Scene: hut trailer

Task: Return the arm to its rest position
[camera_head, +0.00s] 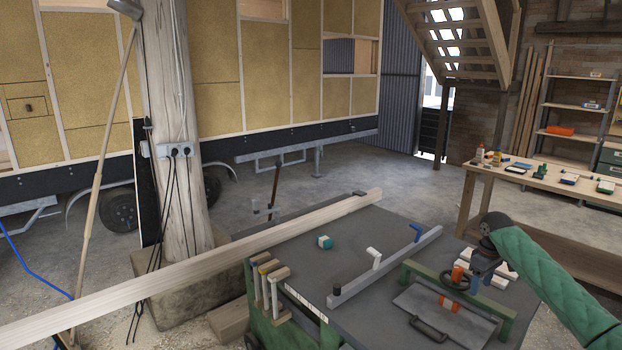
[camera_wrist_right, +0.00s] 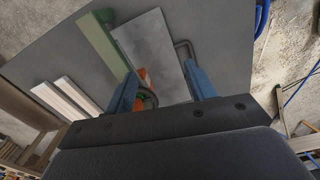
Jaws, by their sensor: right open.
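My right arm, in a green padded sleeve, comes in from the right in the head view. Its dark right gripper (camera_head: 478,268) is above the right part of the grey machine table (camera_head: 385,240), by an orange part with a dark round knob (camera_head: 455,281). In the right wrist view, the two blue fingers of the right gripper (camera_wrist_right: 163,88) stand apart. The metal plate (camera_wrist_right: 153,50) and the orange part (camera_wrist_right: 143,76) show beyond them; nothing is seen held. The left gripper is in neither view.
A green bar (camera_head: 428,273) rises beside the plate and pale wood blocks (camera_head: 500,262). A grey fence (camera_head: 385,265) and a small teal-white block (camera_head: 324,242) are on the table. A long beam (camera_head: 220,265) crosses its left side. A workbench (camera_head: 545,185) stands behind at right.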

